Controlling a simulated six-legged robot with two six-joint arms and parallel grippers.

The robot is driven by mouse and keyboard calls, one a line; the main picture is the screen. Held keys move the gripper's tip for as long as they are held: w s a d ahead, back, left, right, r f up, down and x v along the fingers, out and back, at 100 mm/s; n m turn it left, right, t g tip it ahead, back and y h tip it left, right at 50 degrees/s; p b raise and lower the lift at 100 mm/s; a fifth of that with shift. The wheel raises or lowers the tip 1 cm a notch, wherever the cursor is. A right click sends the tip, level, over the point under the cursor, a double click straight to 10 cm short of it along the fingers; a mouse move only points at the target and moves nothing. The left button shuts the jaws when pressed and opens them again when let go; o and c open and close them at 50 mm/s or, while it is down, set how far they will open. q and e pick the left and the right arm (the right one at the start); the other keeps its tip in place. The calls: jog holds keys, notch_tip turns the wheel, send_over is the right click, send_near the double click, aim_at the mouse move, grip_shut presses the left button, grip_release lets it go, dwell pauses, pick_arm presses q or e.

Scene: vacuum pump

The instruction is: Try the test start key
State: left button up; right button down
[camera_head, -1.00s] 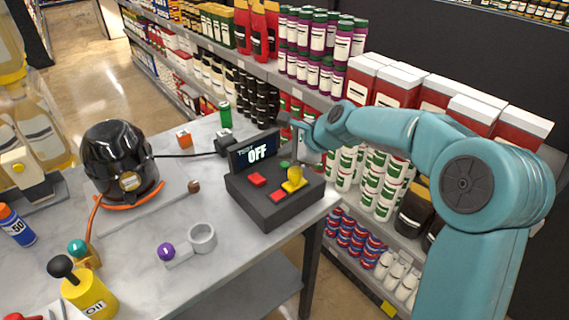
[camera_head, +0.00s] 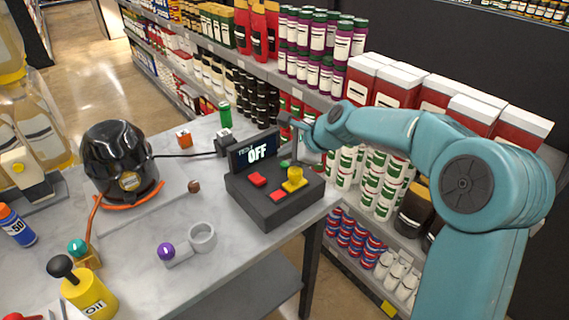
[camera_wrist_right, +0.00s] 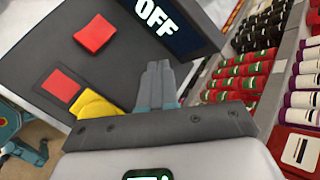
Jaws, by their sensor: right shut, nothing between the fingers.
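On top are two red keys (camera_head: 257,179), a green key (camera_head: 285,163) and a yellow knob (camera_head: 294,179). The wrist view shows the red keys (camera_wrist_right: 94,34), the yellow knob (camera_wrist_right: 95,105) and part of the display (camera_wrist_right: 165,20). My right gripper (camera_wrist_right: 158,68) is shut and empty, fingertips over the box beside the display. The fingers hide the green key there; I cannot tell whether they touch it. My left gripper is out of view.
A black pump (camera_head: 120,160) with an orange hose stands left on the bench (camera_head: 225,262). A purple-ended part and ring (camera_head: 202,237), a yellow oil can (camera_head: 88,295) and a green cylinder (camera_head: 225,114) are around it. Stocked shelves stand close behind my right arm.

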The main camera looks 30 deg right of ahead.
jog(key=shift+f, duration=0.35)
jog(key=shift+f+b, duration=0.4)
dwell(0.4)
jog(key=shift+s+a+f, duration=0.1)
jog(key=shift+s+f, duration=0.1)
jog(key=shift+f, duration=0.25)
dwell(0.5)
jog(key=shift+w+r+p, duration=0.25)
jog(key=shift+r+p, duration=0.6)
jog(key=shift+r, duration=0.2)
